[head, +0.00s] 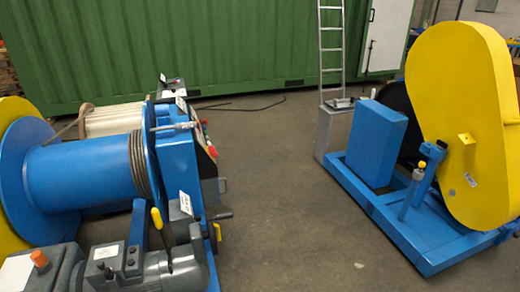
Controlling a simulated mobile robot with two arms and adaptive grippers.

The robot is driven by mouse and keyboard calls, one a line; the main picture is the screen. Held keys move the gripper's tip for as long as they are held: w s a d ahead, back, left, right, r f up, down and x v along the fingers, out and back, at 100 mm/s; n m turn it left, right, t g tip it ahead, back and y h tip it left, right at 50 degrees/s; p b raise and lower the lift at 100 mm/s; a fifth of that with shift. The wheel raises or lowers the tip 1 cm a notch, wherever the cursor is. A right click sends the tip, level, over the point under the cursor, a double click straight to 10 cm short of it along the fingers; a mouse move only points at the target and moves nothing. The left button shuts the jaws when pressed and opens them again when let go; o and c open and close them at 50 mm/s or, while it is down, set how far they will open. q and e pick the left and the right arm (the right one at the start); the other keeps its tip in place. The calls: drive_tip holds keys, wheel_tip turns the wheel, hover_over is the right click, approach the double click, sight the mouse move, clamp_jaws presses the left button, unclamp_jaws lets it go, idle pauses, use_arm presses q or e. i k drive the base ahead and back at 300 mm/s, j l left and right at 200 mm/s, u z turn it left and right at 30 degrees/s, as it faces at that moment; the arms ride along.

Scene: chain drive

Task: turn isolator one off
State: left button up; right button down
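I cannot make out which part is isolator one; no readable label shows. A control panel with small red and dark controls (207,138) is on the side of the blue winch frame (178,158), seen edge-on. A grey box on a stand (327,130) is near the ladder's foot, and its top fitting is too small to read. Neither of my grippers is in view.
The blue winch drum (85,185) and a grey motor (165,268) fill the left. A yellow chain guard (458,120) stands on a blue skid (430,258) at right. A ladder (331,45) leans by the green container (220,45). The floor between (285,200) is clear.

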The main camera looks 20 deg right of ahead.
sight(212, 152)
drive_tip(key=l+z, duration=0.2)
drive_tip(key=l, duration=0.6)
drive_tip(key=i+l, duration=0.35)
